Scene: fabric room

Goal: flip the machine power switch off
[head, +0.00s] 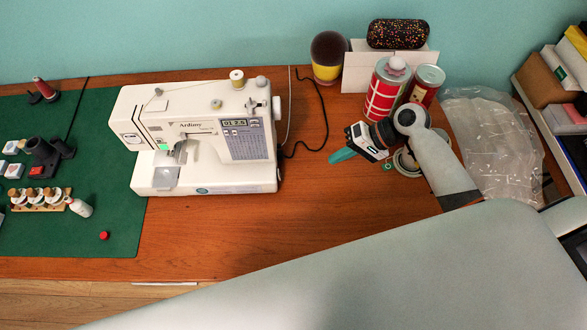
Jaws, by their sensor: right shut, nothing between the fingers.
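The white sewing machine (200,120) stands upright on the wooden table, partly on a green mat. Its small display is lit. Its right end faces my right arm, and I cannot make out the power switch there. My right gripper (340,156) is to the right of the machine, apart from it, with teal fingertips pointing left. It is shut and empty. My left gripper is out of view.
Red cans (382,97), a white box (360,70) and a dark-and-yellow round thing (327,62) stand behind my right gripper. Dark cord runs behind the machine's right end. Clear plastic (490,130) lies at right. Bare table (230,235) lies in front.

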